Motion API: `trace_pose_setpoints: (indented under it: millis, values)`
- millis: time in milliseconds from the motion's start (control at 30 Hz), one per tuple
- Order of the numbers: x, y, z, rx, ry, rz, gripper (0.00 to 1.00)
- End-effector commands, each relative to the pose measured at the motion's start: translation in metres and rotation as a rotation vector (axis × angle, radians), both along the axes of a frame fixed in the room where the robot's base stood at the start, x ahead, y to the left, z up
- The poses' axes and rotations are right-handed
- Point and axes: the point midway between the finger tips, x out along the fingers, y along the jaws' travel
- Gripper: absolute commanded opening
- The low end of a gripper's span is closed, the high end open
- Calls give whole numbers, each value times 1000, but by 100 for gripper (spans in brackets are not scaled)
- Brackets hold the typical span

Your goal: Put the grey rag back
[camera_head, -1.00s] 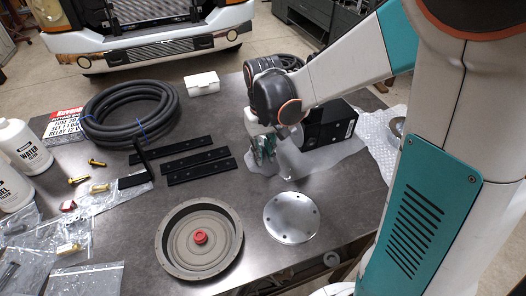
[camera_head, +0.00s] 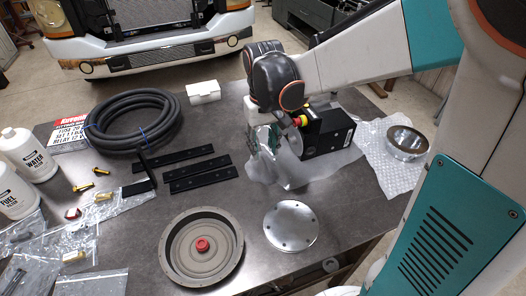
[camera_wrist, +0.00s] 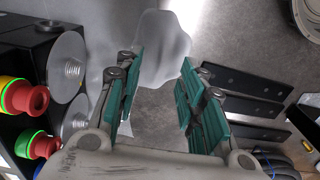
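The grey rag (camera_head: 284,174) is a pale, crumpled, slightly see-through cloth on the dark table, beside and partly in front of the black box. In the wrist view a lighter, rounded part of the rag (camera_wrist: 162,48) shows between and beyond the fingertips. My gripper (camera_head: 264,142) points down at the rag's left part and hides some of it. In the wrist view my gripper (camera_wrist: 160,72) has its two teal-padded fingers clearly apart. I cannot tell whether the pads touch the cloth.
The black box (camera_head: 328,130) with red and yellow knobs stands close right of my gripper. Black bars (camera_head: 200,172) and a coiled hose (camera_head: 130,120) lie left. A metal disc (camera_head: 291,226) and a round pan (camera_head: 180,262) are in front. A tape roll (camera_head: 406,143) sits on bubble wrap (camera_head: 372,172).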

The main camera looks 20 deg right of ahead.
Motion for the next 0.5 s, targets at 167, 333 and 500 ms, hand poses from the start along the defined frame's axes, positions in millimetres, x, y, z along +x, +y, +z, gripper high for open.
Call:
trace_pose_setpoints:
  millis: [167,333,500]
  values:
    - [0,0,36,0,0,0,36]
    - [0,0,52,0,0,0,36]
    - [-8,0,61,0,-25,0,36]
